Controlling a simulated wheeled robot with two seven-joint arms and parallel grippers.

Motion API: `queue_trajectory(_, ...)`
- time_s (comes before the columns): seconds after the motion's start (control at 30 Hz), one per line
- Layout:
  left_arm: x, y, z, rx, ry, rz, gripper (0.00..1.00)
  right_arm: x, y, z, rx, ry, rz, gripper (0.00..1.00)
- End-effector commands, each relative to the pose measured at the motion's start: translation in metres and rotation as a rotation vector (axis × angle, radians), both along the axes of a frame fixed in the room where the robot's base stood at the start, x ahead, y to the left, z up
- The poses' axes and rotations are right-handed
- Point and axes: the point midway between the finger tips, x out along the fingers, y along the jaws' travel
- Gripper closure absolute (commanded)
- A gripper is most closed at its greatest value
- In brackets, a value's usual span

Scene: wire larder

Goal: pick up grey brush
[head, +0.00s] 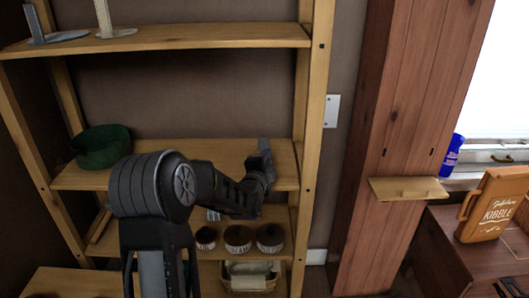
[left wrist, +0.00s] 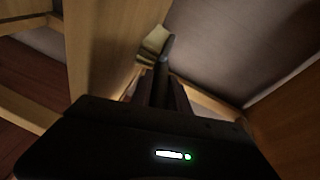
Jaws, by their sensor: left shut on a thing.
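My left arm reaches in front of the wooden shelf unit to the right end of its middle shelf (head: 220,153). My left gripper (head: 262,168) is shut on the grey brush (head: 264,146), whose upper part stands up just above the jaws in the head view. The rest of it is hidden by the gripper. In the left wrist view a dark, narrow handle-like piece (left wrist: 163,68) rises from between the fingers, with a pale block (left wrist: 153,44) at its far end. I cannot tell whether the brush still touches the shelf. My right gripper is not in view.
A dark green bowl (head: 102,147) stands at the middle shelf's left. The shelf post (head: 313,130) is close right of my gripper. Below are cupcake-like items (head: 238,238) and a basket (head: 250,276). Above are a grey upright piece (head: 35,24) and a beige one (head: 103,20).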

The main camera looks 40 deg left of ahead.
Motion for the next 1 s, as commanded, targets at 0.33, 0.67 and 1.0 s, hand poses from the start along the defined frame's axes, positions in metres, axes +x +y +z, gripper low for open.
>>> queue_trajectory(0.33, 0.000, 0.000, 0.000, 0.000, 0.000, 0.000, 1.00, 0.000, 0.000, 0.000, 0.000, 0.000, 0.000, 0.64)
queue_trajectory(0.67, 0.000, 0.000, 0.019, 0.002, -0.005, 0.000, 1.00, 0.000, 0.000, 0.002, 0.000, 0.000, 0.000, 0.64)
queue_trajectory(1.0, 0.000, 0.000, 0.084, 0.002, -0.006, 0.000, 1.00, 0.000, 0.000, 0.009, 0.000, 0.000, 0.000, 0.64)
